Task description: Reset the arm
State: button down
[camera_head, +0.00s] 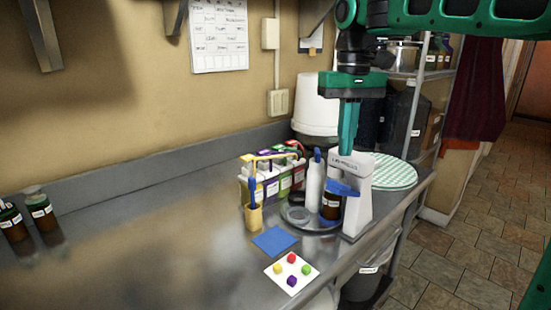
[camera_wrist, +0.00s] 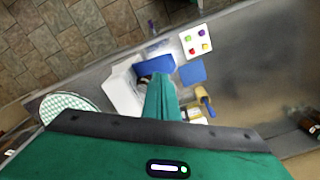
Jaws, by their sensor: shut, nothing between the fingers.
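My green gripper (camera_head: 347,150) hangs pointing down over the right end of the steel counter. Its fingers are together and hold nothing. In the wrist view the closed fingers (camera_wrist: 160,98) reach towards the white upright device (camera_head: 351,185), which has a blue lever (camera_head: 342,188). In the head view the fingertips end at the top of this device. I cannot tell whether they touch it. A brown bottle (camera_head: 331,203) with a white label stands at the device, beside a white squeeze bottle (camera_head: 315,185).
A white bucket (camera_head: 316,104) stands behind. The counter's left middle is clear.

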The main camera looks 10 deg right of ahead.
jog(key=s+d+f+m, duration=0.3)
jog(key=s+d+f, duration=0.5)
jog(key=s+f, duration=0.3)
jog(key=s+d+f+m, duration=0.4)
jog(key=s+d+f, duration=0.5)
jog(key=s, duration=0.6)
notch_tip(320, 180, down, 2)
jog(key=shift+s+f, duration=0.15)
jog(key=shift+s, duration=0.05)
jog(key=shift+w+f, duration=0.25)
jog(key=shift+w, duration=0.45)
